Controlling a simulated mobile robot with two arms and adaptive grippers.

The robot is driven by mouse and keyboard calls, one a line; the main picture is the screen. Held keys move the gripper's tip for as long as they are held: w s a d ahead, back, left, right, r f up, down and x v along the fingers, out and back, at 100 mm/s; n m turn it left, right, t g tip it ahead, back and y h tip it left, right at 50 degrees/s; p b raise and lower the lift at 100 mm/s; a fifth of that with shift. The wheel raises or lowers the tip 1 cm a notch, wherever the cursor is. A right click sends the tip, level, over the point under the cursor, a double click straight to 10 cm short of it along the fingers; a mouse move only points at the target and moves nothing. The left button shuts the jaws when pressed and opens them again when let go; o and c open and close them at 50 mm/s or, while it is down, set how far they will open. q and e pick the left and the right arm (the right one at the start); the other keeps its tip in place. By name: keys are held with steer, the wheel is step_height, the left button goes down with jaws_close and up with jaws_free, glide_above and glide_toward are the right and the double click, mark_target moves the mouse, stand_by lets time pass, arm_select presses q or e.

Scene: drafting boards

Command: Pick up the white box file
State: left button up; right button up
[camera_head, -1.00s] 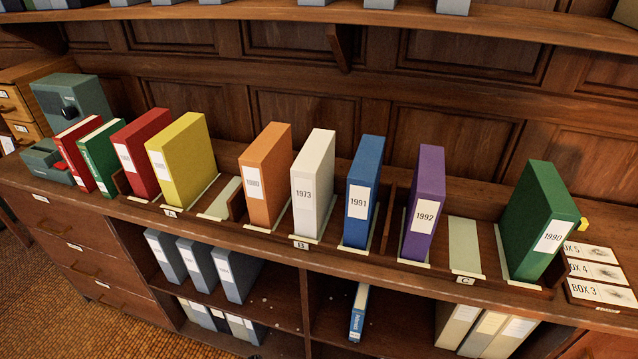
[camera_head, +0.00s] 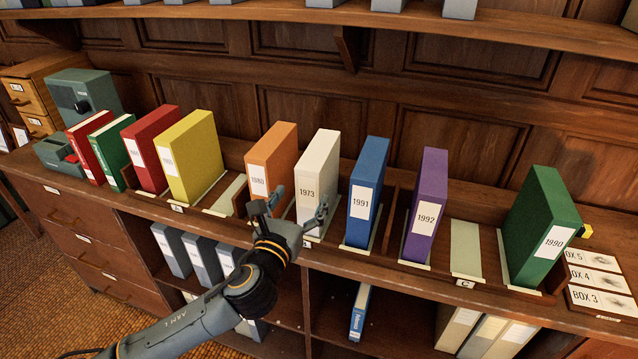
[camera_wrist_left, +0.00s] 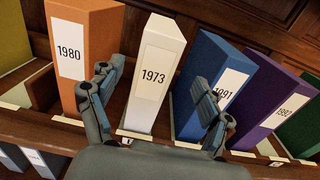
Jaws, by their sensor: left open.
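The white box file (camera_head: 318,172), labelled 1973, stands upright on the shelf between the orange file and the blue file. It also shows in the left wrist view (camera_wrist_left: 155,68), behind and between my fingers. My left gripper (camera_head: 294,203) is open and empty in front of the white file's lower part. Its fingers (camera_wrist_left: 157,95) are spread, one toward the orange file and one toward the blue file in the picture. I cannot tell whether either finger touches a file. The gripper hides part of the white file's lower front. My right gripper is not in view.
Close neighbours are the orange file (camera_head: 274,160), labelled 1980, and the blue file (camera_head: 368,190), labelled 1991. A purple file (camera_head: 424,200) and a green file (camera_head: 540,225) stand further right. Empty slots show beside the yellow file (camera_head: 188,160) and beside the purple file.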

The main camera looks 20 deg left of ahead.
mark_target(307, 185)
arm_select(q)
steer(key=w, duration=0.6)
steer(key=shift+w+p, duration=0.2)
steer(key=shift+p, duration=0.2)
steer(key=shift+w, duration=0.55)
steer(key=w, duration=0.3)
steer(key=w+p, duration=0.1)
steer(key=shift+w+a+f, duration=0.1)
steer(key=shift+w+f, duration=0.05)
steer(key=shift+f, duration=0.1)
jaws_close()
steer(key=shift+r, duration=0.15)
